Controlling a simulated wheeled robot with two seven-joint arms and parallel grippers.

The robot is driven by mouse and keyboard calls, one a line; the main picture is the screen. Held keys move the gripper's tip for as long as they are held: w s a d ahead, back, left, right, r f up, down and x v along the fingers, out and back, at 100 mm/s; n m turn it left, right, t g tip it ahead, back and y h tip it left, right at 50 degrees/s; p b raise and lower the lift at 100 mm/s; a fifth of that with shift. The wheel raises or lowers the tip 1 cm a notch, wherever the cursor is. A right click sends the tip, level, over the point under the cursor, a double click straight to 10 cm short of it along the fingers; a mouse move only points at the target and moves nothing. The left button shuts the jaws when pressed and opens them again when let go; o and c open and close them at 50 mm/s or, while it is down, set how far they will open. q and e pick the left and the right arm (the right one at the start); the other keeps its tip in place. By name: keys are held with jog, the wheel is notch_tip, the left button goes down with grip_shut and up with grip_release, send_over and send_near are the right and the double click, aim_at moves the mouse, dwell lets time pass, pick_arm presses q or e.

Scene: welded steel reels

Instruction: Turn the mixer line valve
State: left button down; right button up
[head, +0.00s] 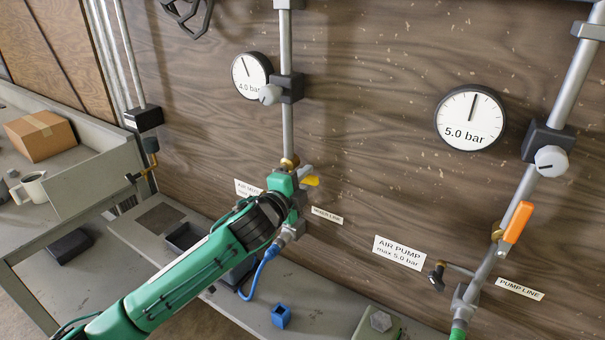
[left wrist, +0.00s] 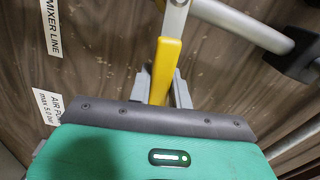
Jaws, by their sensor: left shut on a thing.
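The mixer line valve has a yellow lever handle (head: 311,181), most of it hidden behind my left gripper (head: 298,183). In the left wrist view the yellow lever (left wrist: 166,62) runs between the two grey fingers of my left gripper (left wrist: 161,88), which is shut on it. The valve sits on a vertical steel pipe (head: 288,130), below a brass fitting (head: 289,162). The "MIXER LINE" label (head: 327,215) is just right of the valve. A gauge (head: 252,76) on that pipe reads 4.0 bar. My right gripper is not in view.
At right, the pump line has an orange lever (head: 516,222) and a gauge (head: 470,118) reading 5.0 bar. A blue hose (head: 262,268) hangs below the mixer valve. A blue block (head: 281,316) is on the bench. A cardboard box (head: 41,136) and a mug (head: 33,187) stand at left.

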pick_arm(q)
jog(key=shift+f+m, duration=0.65)
jog(key=shift+m, duration=0.15)
jog(key=shift+f, duration=0.1)
jog(key=c, duration=1.3)
grip_release()
jog(key=shift+s, duration=0.1)
jog(key=shift+b+v, duration=2.3)
jog(key=shift+v, duration=4.55)
